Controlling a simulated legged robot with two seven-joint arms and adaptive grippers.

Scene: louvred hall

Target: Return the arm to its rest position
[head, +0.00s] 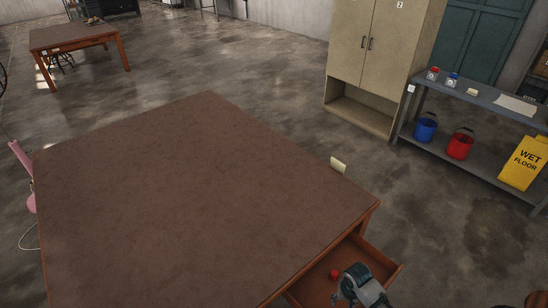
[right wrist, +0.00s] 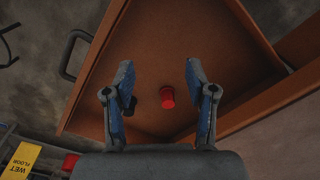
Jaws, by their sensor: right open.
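My right gripper (head: 350,290) is over the open drawer (head: 385,258) of the brown table (head: 190,190). In the right wrist view the right gripper (right wrist: 160,72) has its two blue-grey fingers wide apart, with nothing held between them. A small red object (head: 334,274) lies in the drawer; it also shows in the right wrist view (right wrist: 167,98), in line with the space between the fingers and apart from both. A small dark shape (right wrist: 130,107) shows beside the left finger there; I cannot tell what it is. My left gripper is not in view.
The tabletop is bare. A beige cabinet (head: 378,60) and a grey shelf (head: 480,100) with a blue bucket (head: 425,130), red bucket (head: 460,145) and yellow wet-floor sign (head: 525,163) stand at right. Floor between is clear.

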